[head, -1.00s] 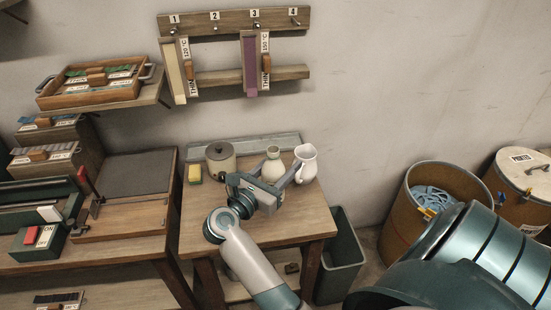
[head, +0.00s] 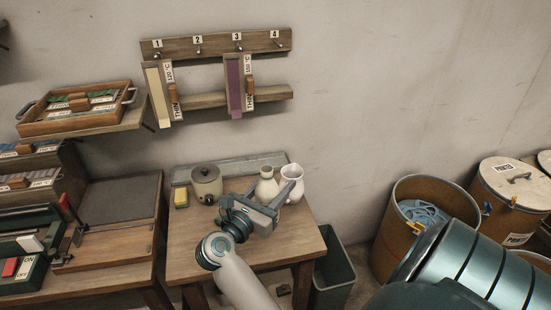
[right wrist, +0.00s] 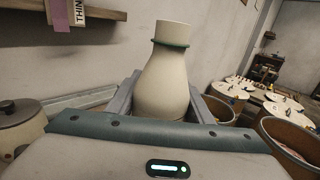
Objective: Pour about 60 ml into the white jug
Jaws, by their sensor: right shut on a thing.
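My right gripper (head: 270,191) is shut on a cream bottle (head: 266,186) with a narrow neck and a green band. The bottle stands about upright between the fingers, and it fills the middle of the right wrist view (right wrist: 163,85). I cannot tell whether its base touches the table. The white jug (head: 292,181), with a spout and handle, stands just right of the bottle at the back of the small wooden table (head: 190,250). A finger hides part of the jug, and I cannot see its contents. My left gripper is out of view.
A lidded pot (head: 207,186) and a yellow sponge (head: 181,198) stand left of the bottle. A grey bin (head: 335,270) is beside the table on the right. A wall rack (head: 216,45) hangs above. The table's front left is clear.

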